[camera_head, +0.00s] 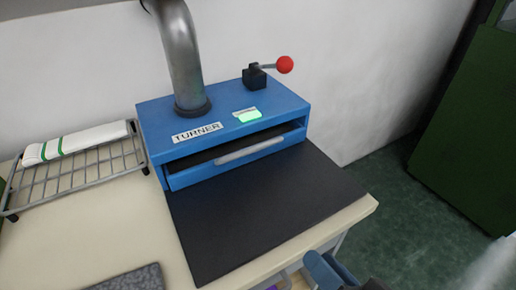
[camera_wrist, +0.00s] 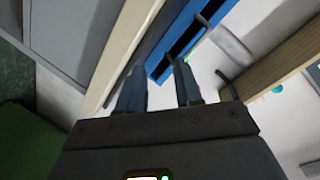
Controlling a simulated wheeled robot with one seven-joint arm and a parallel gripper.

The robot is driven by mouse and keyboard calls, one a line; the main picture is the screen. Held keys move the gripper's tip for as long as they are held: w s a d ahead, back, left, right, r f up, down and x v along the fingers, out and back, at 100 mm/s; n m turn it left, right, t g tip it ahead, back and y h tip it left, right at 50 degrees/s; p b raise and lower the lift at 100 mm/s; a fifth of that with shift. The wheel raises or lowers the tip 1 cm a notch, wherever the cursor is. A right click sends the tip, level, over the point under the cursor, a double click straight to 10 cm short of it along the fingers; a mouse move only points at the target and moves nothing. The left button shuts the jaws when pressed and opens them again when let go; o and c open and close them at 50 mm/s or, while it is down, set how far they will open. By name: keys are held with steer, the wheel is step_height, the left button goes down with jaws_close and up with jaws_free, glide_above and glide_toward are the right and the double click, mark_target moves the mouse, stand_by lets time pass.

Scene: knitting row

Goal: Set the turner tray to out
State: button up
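The blue turner (camera_head: 215,115) stands on the table, with a white TURNER label and a small lit green panel on its front top edge. Its tray (camera_head: 200,177) sits in the slot, its front close to flush with the housing. The tray's grey bar handle (camera_head: 250,151) faces the dark mat. A dark gap shows above the tray front. My gripper (camera_head: 327,260) is low at the table's right front edge, well apart from the handle. In the wrist view my gripper (camera_wrist: 160,82) has its two blue fingers spread with nothing between them.
A dark mat (camera_head: 260,215) lies in front of the turner. A wire rack (camera_head: 85,175) with a folded white cloth (camera_head: 78,142) stands left. A lever with a red knob (camera_head: 285,65) and a metal pipe (camera_head: 178,50) rise from the turner. A green cabinet (camera_head: 470,130) stands right.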

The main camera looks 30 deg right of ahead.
mark_target(256, 150)
steer(key=w+m, duration=0.1)
steer(key=w, duration=0.2)
steer(key=w+r+m, duration=0.1)
steer(key=w+m, duration=0.1)
steer(key=w, duration=0.1)
steer(key=w+r+m, duration=0.1)
steer(key=w, duration=0.2)
steer(key=shift+w+d, duration=0.2)
steer(key=shift+w, duration=0.05)
steer(key=w+r+m, duration=0.1)
steer(key=w, duration=0.4)
steer(key=w+m, duration=0.2)
steer(key=w, duration=0.3)
steer(key=w+d+r+m, duration=0.1)
steer(key=w, duration=0.5)
steer(key=shift+r+m+y, duration=0.3)
jaws_close()
